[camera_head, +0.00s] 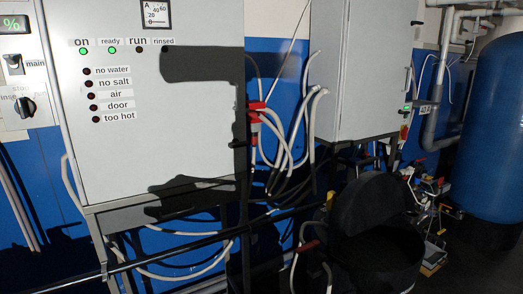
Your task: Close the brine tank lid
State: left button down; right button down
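The brine tank (412,283) is a black round tub at the lower right, in dim light. Its black round lid (368,205) stands raised and tilted behind the dark opening, so the tank is open. The inside of the tank is too dark to make out. Neither of my grippers shows in this view.
A pale control cabinet (150,110) on a stand fills the left. A tall blue vessel (490,130) and cluttered small fittings (432,205) stand right of the tank.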

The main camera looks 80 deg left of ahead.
aim_at(372, 198)
jog(key=k+j+u, duration=0.1)
jog(key=j+u, duration=0.8)
jog(key=j, duration=0.2)
jog(key=i+j+u, duration=0.1)
jog(key=j+u, duration=0.35)
jog(key=i+j, duration=0.05)
